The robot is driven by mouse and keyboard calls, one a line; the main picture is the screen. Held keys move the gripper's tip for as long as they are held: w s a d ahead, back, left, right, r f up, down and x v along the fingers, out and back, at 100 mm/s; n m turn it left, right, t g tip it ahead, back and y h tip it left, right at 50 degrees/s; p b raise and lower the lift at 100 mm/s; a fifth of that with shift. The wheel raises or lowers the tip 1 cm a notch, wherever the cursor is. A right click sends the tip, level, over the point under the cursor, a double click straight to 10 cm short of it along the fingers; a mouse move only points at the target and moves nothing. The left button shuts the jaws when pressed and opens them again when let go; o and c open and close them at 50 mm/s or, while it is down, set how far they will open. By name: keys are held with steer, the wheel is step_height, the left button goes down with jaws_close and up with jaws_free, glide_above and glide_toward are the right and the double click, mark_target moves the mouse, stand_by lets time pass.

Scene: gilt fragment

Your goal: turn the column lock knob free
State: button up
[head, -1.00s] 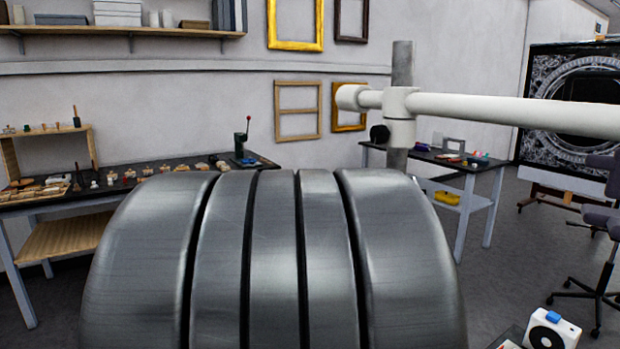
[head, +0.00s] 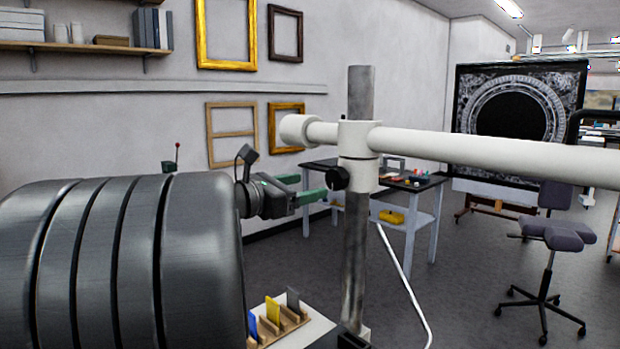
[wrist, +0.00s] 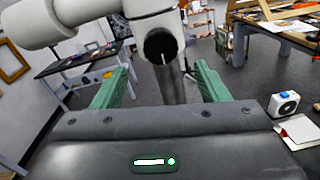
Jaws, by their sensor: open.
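The column lock knob (head: 337,178) is a round black knob on the white clamp collar (head: 359,150) around the grey upright column (head: 354,235). In the wrist view the knob (wrist: 161,46) faces me, with a pale mark running near vertical. My gripper (head: 312,186) has green fingers and points at the knob from the left in the head view. In the wrist view its fingers (wrist: 161,70) are spread wide with nothing between them. The knob appears centred between them and slightly above the tips. A small gap seems to remain; contact cannot be told.
A white horizontal boom (head: 480,158) runs right from the collar. A work table (head: 405,190) stands behind the column. A rack with colored cards (head: 275,322) lies below my gripper. A thin white rod or cable (head: 400,275) hangs right of the column. A chair (head: 555,235) stands farther right.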

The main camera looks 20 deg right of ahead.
mark_target(333, 180)
steer(key=p+x, duration=0.1)
steer(key=x, duration=0.8)
steer(key=shift+d, duration=0.2)
steer(key=shift+f, duration=0.1)
steer(key=c, duration=1)
steer(key=shift+n+p, duration=0.4)
steer(key=shift+p, duration=0.05)
steer(key=shift+n+p, duration=0.4)
steer(key=shift+n, duration=0.2)
steer(key=shift+n+p, duration=1.1)
steer(key=shift+n, duration=0.9)
